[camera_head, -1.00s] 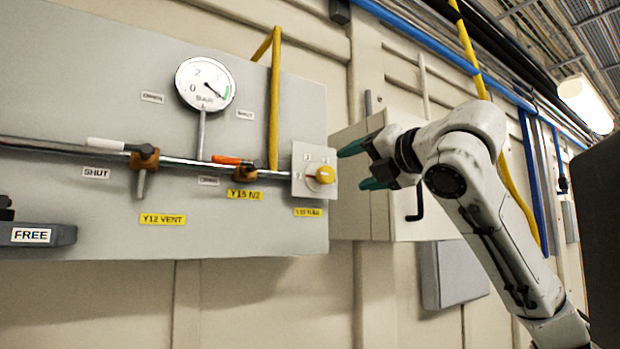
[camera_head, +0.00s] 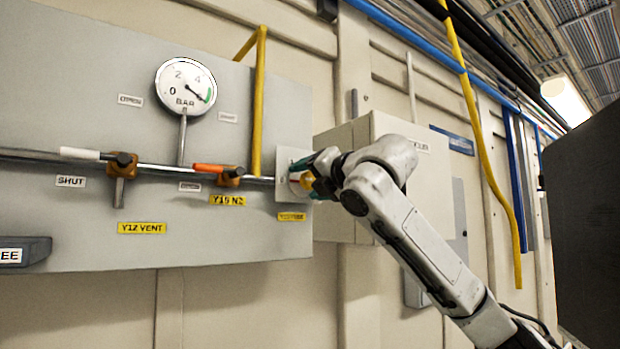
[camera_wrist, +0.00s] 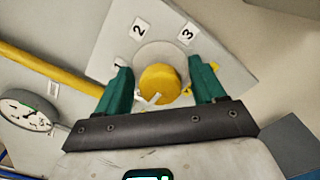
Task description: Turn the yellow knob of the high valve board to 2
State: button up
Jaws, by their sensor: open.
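The yellow knob (camera_wrist: 160,85) sits on a pale square plate (camera_wrist: 100,62) at the right end of the high valve board (camera_head: 60,110). In the wrist view the plate shows the marks 2 (camera_wrist: 140,28) and 3 (camera_wrist: 187,33); a mark beside the left finger is partly hidden. A white pointer (camera_wrist: 150,99) shows at the knob's lower left edge. My gripper (camera_wrist: 160,88) is open, with one green finger on each side of the knob. I cannot tell whether the fingers touch it. In the head view the knob (camera_head: 305,181) is partly hidden by my gripper.
A pressure gauge (camera_head: 186,87) stands on the board. The Y12 valve (camera_head: 121,165) with a white handle and the Y15 valve (camera_head: 230,175) with an orange handle lie left of the knob. A yellow pipe (camera_head: 257,100) rises close by. A pale box (camera_head: 340,200) stands right of the board.

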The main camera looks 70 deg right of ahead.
jog(key=c, duration=1.1)
jog(key=shift+o, duration=0.2)
jog(key=shift+m, duration=0.3)
jog(key=m+b, duration=0.1)
jog(key=m, duration=0.4)
jog(key=shift+m, duration=0.3)
jog(key=m, duration=0.5)
jog(key=shift+f, duration=0.15)
jog(key=m, duration=0.6)
jog(key=shift+f+m, duration=0.1)
jog(key=shift+m, duration=0.3)
jog(key=m, duration=0.5)
jog(key=shift+f+m, duration=0.15)
jog(key=shift+m, duration=0.15)
jog(key=shift+d, duration=0.1)
